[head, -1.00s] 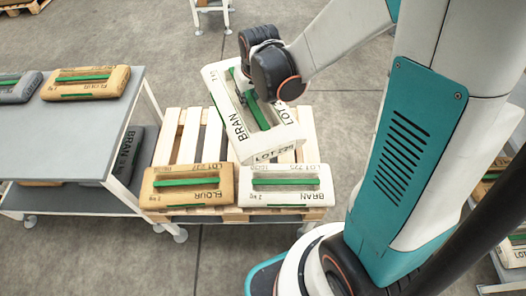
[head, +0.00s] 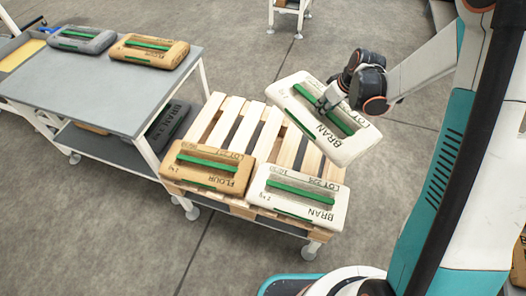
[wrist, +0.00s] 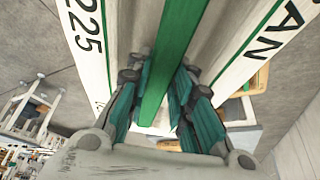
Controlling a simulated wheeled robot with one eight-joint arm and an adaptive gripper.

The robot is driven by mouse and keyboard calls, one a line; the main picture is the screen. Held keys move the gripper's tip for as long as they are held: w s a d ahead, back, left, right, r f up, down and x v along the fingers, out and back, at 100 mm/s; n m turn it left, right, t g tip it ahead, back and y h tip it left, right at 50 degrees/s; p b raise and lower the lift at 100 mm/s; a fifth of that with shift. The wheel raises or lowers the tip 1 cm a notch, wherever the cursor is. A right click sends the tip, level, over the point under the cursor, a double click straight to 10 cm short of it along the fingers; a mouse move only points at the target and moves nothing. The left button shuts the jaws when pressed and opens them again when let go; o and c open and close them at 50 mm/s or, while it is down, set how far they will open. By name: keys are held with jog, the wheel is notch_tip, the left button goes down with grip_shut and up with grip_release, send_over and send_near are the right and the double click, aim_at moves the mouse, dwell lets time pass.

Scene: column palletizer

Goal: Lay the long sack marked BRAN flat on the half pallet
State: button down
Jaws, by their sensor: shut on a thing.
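A long white sack marked BRAN (head: 345,146) hangs from my gripper (head: 326,104), tilted, above the back right of the half pallet (head: 203,118) and partly past its right edge. My gripper is shut on the sack's green strap. In the wrist view the fingers (wrist: 165,100) close around the green strap (wrist: 168,55), with the white sack (wrist: 85,30) behind it. On the pallet's front part lie a brown FLOUR sack (head: 185,172) and another white BRAN sack (head: 318,207), side by side. The held sack hides part of the pallet slats.
A grey table (head: 110,90) stands left of the pallet. On it lie a grey sack (head: 97,40) and a brown sack (head: 171,55). A dark BRAN sack (head: 172,124) lies on its lower shelf. Bare slats show at the pallet's back. Open floor lies behind.

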jog(key=w+f+n+b, duration=0.2)
jog(key=f+b, duration=0.1)
jog(key=f, duration=0.7)
jog(key=w+f+n+g+y+b, duration=0.1)
jog(key=w+f+n+b, duration=0.1)
jog(key=f, duration=0.9)
jog(key=w+f+n+g+b, duration=0.1)
jog(key=w+f+n+b, duration=0.1)
jog(key=f, duration=0.8)
jog(key=shift+d+f+n+y+b, duration=0.15)
jog(key=shift+f+n+y+b, duration=0.2)
jog(key=shift+n+b, duration=0.45)
jog(key=c, duration=1.6)
grip_release()
jog(key=shift+s+f, duration=0.1)
jog(key=shift+o, duration=0.9)
